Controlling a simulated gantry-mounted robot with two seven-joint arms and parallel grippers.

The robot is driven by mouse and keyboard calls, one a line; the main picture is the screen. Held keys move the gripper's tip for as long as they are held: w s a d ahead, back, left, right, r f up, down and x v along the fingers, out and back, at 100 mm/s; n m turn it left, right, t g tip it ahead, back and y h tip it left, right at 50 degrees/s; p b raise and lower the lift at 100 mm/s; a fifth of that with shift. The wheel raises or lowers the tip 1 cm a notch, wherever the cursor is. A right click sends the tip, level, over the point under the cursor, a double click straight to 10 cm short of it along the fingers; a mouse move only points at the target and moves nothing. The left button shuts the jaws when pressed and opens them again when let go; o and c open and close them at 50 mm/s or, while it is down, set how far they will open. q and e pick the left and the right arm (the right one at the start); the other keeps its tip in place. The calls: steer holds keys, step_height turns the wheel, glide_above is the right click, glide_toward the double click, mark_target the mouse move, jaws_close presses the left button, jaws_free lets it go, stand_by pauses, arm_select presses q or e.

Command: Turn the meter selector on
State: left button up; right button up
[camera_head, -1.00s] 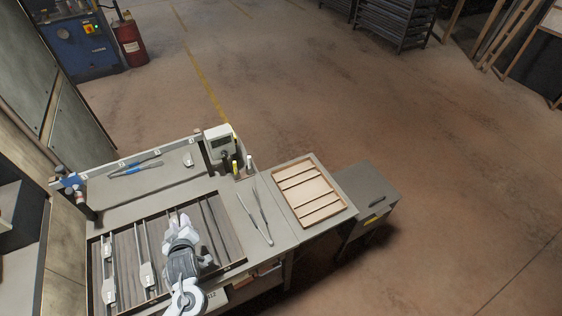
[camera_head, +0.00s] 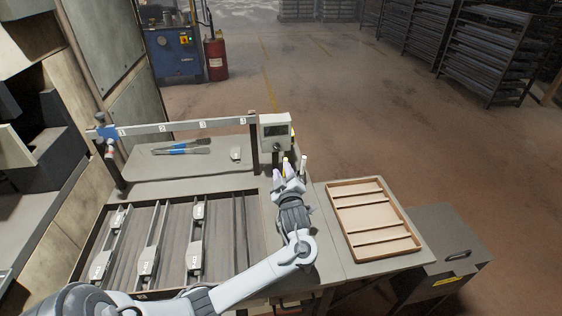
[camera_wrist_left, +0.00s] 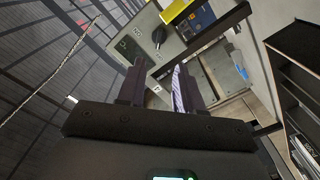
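The meter is a grey box with a screen (camera_head: 276,132) at the back right of the bench. In the left wrist view its grey panel (camera_wrist_left: 143,30) shows beyond the fingertips, with a dark display and a black selector knob (camera_wrist_left: 158,36). The knob's setting is too small to tell. My right gripper is out of view.
A tray (camera_head: 82,262) with metal shoe parts lies left, a wooden divided tray (camera_head: 345,190) right. A numbered rail (camera_head: 180,127) runs behind blue-handled tools (camera_head: 180,147).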

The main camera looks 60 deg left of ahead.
mark_target(278, 149)
arm_select(q)
steer(key=b+x, duration=0.2)
steer(key=x, duration=0.8)
steer(key=shift+w+a, duration=0.2)
steer(key=shift+a, duration=0.15)
jaws_close()
